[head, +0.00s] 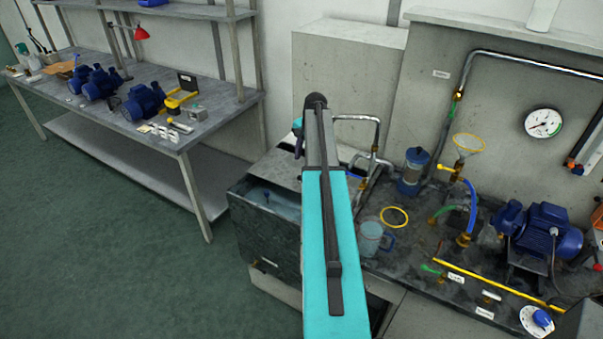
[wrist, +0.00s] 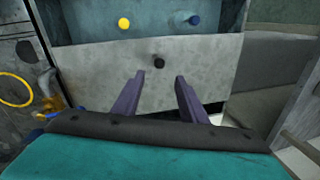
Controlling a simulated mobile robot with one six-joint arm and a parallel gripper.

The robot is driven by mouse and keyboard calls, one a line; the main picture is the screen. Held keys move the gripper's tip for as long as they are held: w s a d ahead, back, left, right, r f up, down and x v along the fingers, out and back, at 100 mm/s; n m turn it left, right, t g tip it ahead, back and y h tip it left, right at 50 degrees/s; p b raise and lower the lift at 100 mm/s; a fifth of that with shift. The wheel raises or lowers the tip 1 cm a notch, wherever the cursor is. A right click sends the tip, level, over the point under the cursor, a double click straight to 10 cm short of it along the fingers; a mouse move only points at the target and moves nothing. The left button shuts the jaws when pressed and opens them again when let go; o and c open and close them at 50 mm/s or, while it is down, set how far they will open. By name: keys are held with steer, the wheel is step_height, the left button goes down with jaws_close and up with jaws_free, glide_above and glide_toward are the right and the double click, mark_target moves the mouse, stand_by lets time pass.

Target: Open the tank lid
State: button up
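The tank (head: 262,235) is a dark box at the left end of the pump counter, with bluish water showing in its near part. Its pale grey lid (head: 275,163) lies over the far part. In the wrist view the lid (wrist: 105,75) is a flat grey plate with a small black knob (wrist: 158,60). My gripper (wrist: 155,82) is open and empty. Its two purple fingers point towards the knob, one to each side, and appear short of it. In the head view my arm hides most of the gripper and part of the lid.
In the wrist view a yellow round piece (wrist: 124,23) and a blue one (wrist: 193,20) show in the tank opening. Right of my arm stand pipes, a clear jug (head: 370,238) and a blue pump (head: 540,232). A workbench (head: 120,125) stands at left.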

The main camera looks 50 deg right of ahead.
mark_target(300, 176)
steer(key=shift+w+a+f+p, duration=0.1)
steer(key=shift+w+f+p, duration=0.35)
steer(key=shift+f, duration=1.15)
steer(key=shift+w+d+f+p, duration=0.15)
steer(key=shift+f+p, duration=0.55)
steer(key=shift+f, duration=0.9)
steer(key=shift+w+a+f+p, duration=0.15)
steer(key=shift+w+f+p, duration=0.3)
steer(key=shift+f, duration=1.15)
steer(key=shift+s, duration=0.1)
jaws_close()
